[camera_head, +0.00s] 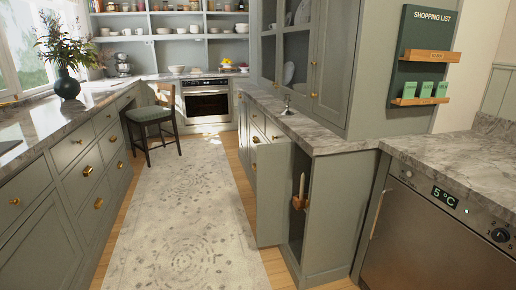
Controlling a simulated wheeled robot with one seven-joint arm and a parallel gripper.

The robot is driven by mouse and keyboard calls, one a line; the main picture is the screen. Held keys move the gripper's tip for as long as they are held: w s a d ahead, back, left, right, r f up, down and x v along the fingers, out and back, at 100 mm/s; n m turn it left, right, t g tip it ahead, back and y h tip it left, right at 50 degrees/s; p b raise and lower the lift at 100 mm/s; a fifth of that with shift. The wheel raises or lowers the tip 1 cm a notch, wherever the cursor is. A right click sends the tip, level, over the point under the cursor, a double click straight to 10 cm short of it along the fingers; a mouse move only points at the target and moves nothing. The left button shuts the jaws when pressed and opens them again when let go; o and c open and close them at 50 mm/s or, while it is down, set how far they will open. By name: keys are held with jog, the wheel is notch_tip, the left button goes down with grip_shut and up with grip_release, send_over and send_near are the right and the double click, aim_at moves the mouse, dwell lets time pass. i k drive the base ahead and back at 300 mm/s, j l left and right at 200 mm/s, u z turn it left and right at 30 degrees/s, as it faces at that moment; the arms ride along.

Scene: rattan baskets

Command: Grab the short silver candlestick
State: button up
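A small silver object with a stem, which looks like the short silver candlestick (287,105), stands upright on the marble counter (310,133) right of the middle of the head view. It is small in the picture and its details are hard to make out. Nothing is touching it from the side. My gripper is not in the head view, and no part of my arm shows.
Below that counter a cabinet door (272,195) stands open into the aisle, with a wooden holder (300,203) carrying a pale upright piece beside it. A patterned rug (185,215) covers the clear aisle. A chair (152,115) stands farther back.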

aim_at(286, 112)
jog(key=i+j+z, duration=0.5)
jog(key=i+j, duration=1.1)
jog(key=j, duration=0.1)
